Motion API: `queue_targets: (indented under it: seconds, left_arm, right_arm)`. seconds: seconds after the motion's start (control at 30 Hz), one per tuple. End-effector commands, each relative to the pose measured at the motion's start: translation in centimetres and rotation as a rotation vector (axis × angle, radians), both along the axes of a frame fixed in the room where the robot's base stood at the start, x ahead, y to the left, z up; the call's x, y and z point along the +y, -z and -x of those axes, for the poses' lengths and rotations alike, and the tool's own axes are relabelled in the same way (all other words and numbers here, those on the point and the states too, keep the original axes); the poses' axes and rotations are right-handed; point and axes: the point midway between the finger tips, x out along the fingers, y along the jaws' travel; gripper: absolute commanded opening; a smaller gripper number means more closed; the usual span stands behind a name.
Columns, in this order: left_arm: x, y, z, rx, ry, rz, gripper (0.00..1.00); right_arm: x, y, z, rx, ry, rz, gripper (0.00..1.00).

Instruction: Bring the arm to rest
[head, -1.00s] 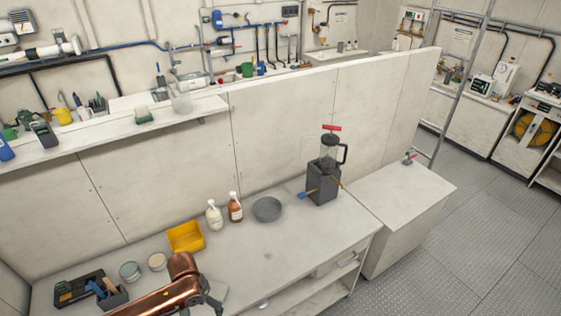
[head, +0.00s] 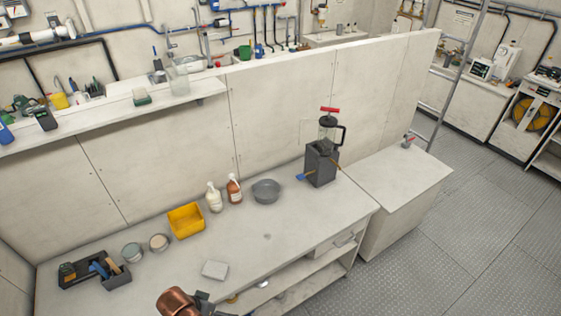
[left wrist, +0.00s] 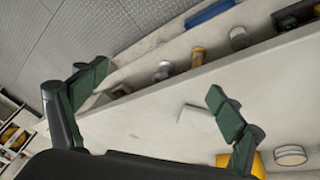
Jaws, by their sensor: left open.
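My left arm (head: 178,302) has a copper-coloured link at the bottom edge of the head view, in front of the workbench (head: 330,222). Most of the arm and the fingertips are cut off there. In the left wrist view my left gripper (left wrist: 157,95) is open, its two green-padded fingers wide apart. Nothing is between the fingers; the bench top and its lower shelf show beyond them. My right gripper is in neither view.
A pale flat block (head: 215,270) lies near the bench's front edge. Behind it stand a yellow bin (head: 186,221), two bottles (head: 234,190), a grey bowl (head: 265,191) and two round tins (head: 158,243). A dark tool caddy (head: 95,271) is at left. Floor at right is clear.

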Motion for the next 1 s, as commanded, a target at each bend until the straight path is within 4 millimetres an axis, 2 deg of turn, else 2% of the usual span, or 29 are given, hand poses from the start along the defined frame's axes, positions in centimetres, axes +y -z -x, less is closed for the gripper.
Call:
queue_targets:
  seconds: [0.03,0.4,0.63,0.67,0.7,0.8,1.0]
  left_arm:
    - [0.8,0.4,1.4,-0.014,-0.04,0.01,0.89]
    - [9.5,1.0,8.8,-0.059,-0.24,-0.121,0.89]
    - [13.9,1.0,13.8,-0.03,-0.329,-0.219,0.89]
    - [14.2,1.4,14.1,-0.026,-0.332,-0.228,0.89]
    - [14.0,3.0,13.5,-0.023,-0.323,-0.224,0.89]
    - [14.0,6.0,12.8,-0.014,-0.317,-0.223,0.89]
    - [13.7,12.8,12.1,0.008,-0.307,-0.219,0.89]
  right_arm:
    - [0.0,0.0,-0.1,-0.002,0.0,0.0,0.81]
    - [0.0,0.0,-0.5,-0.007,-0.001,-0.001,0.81]
    - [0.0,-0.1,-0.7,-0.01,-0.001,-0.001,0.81]
    - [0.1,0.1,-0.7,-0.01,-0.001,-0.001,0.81]
    - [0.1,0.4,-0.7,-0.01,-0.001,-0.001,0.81]
    - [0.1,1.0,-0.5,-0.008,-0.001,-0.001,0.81]
    - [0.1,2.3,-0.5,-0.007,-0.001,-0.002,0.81]
